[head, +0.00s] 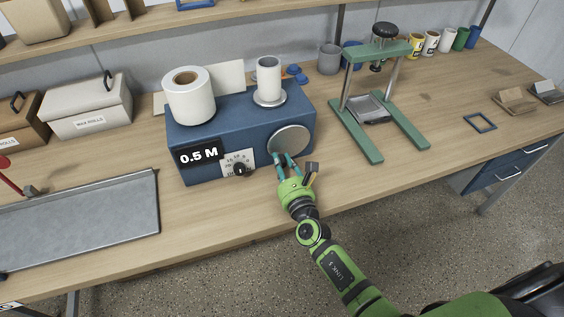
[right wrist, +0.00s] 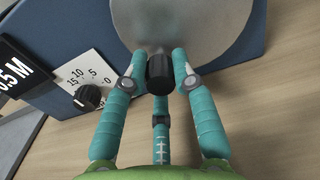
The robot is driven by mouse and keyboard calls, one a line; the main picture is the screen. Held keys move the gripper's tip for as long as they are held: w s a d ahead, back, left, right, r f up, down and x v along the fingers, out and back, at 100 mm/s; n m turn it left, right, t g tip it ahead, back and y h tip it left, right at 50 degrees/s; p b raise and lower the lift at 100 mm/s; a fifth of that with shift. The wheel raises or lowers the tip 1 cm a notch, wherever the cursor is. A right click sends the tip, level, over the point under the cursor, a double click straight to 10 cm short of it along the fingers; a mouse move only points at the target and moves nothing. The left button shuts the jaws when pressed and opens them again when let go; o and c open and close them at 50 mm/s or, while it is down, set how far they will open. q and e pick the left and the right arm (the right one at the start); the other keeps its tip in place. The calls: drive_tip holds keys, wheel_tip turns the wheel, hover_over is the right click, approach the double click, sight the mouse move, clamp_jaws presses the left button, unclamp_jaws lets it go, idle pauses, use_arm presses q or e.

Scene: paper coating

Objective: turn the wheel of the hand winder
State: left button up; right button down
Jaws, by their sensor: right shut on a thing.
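The hand winder is a blue box (head: 205,140) on the bench with a "0.5 M" display, a dial (head: 238,163) and a round grey wheel (head: 290,140) on its front right. In the right wrist view the grey wheel (right wrist: 185,25) fills the top, with a black crank knob (right wrist: 159,74) near its lower edge. My right gripper (head: 284,160) is at the wheel's lower edge. In the right wrist view its teal fingers (right wrist: 158,72) are shut on the knob from both sides. A white paper roll (head: 189,97) and a white core on a spindle (head: 268,78) stand on top. My left gripper is out of view.
A green press frame (head: 371,140) stands to the right, with several cups behind it. A grey metal plate (head: 80,222) lies at the left and a lidded box (head: 88,108) stands behind it. The bench front before the winder is clear.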

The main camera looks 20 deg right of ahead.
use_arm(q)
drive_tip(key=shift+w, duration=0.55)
use_arm(e)
drive_tip(key=shift+w+r, duration=0.1)
drive_tip(key=shift+r, duration=0.1)
